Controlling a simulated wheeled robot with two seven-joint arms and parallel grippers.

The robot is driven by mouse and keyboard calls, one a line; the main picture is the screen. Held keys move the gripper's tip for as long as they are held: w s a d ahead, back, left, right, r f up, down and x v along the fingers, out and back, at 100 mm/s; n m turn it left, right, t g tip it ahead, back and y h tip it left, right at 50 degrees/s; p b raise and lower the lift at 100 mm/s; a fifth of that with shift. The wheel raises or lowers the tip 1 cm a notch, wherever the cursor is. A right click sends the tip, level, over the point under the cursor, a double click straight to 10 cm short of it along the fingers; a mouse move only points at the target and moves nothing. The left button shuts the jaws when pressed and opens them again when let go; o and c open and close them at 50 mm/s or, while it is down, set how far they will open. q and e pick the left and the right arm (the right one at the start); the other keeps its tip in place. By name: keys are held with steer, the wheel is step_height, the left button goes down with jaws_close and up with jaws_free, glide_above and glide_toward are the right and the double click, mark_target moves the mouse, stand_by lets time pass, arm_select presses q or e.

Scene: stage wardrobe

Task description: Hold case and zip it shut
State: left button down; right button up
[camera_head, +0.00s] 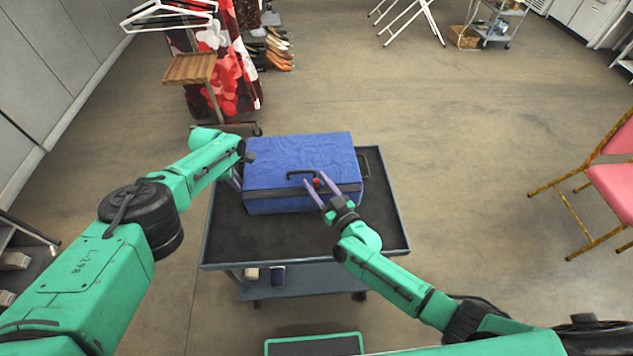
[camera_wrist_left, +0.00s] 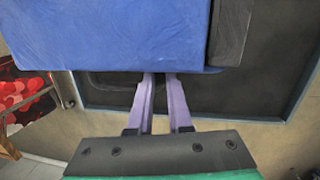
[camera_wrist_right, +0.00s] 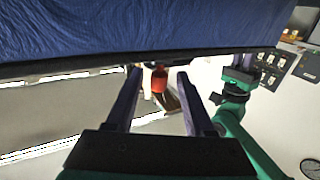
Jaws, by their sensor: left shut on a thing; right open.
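The blue case (camera_head: 300,155) lies on the black-topped cart, with a dark band along its front side and a dark carry handle (camera_head: 301,173). A red zip pull (camera_head: 317,182) shows at the front; in the right wrist view the red pull (camera_wrist_right: 159,79) sits between the fingers. My right gripper (camera_head: 315,185) is open, its two purple fingers either side of the pull. My left gripper (camera_head: 236,179) is at the case's left end. In the left wrist view its fingers (camera_wrist_left: 159,76) are close together at the case edge, shut on what seems a dark side handle, mostly hidden.
The cart (camera_head: 385,225) has a raised rim, with bare black top in front of the case. A clothes rack with a red floral garment (camera_head: 232,80) stands behind left. A pink chair (camera_head: 612,185) stands at the right. Open floor lies around the cart.

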steer(key=shift+w+a, duration=0.1)
steer(key=shift+w, duration=0.1)
jaws_close()
stand_by(1.3)
